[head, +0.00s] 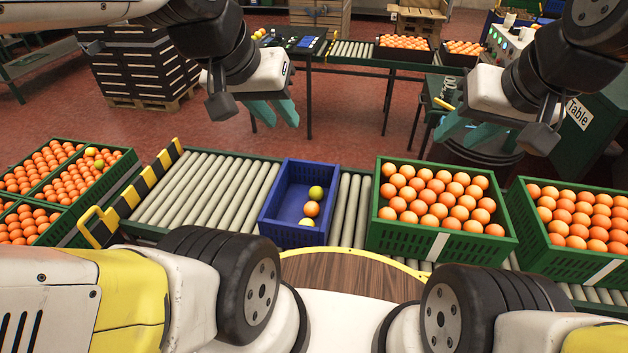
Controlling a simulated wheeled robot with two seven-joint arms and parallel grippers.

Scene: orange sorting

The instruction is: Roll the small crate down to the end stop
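The small blue crate (291,236) sits upright on the roller conveyor (207,196), just right of a bare stretch of rollers. It holds a few fruits, some yellow-green (316,192) and one orange (312,209). The end stop (153,178), striped black and yellow, stands at the conveyor's left end, well apart from the crate. My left gripper (275,112) is open and empty, above and beyond the crate. My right gripper (468,131) is open and empty, above and beyond the large green crate.
A large green crate of oranges (440,242) stands right of the blue crate, with a narrow gap of rollers between. Another green crate (606,266) stands further right. Green crates of oranges (119,166) lie left of the end stop. The rollers between blue crate and stop are clear.

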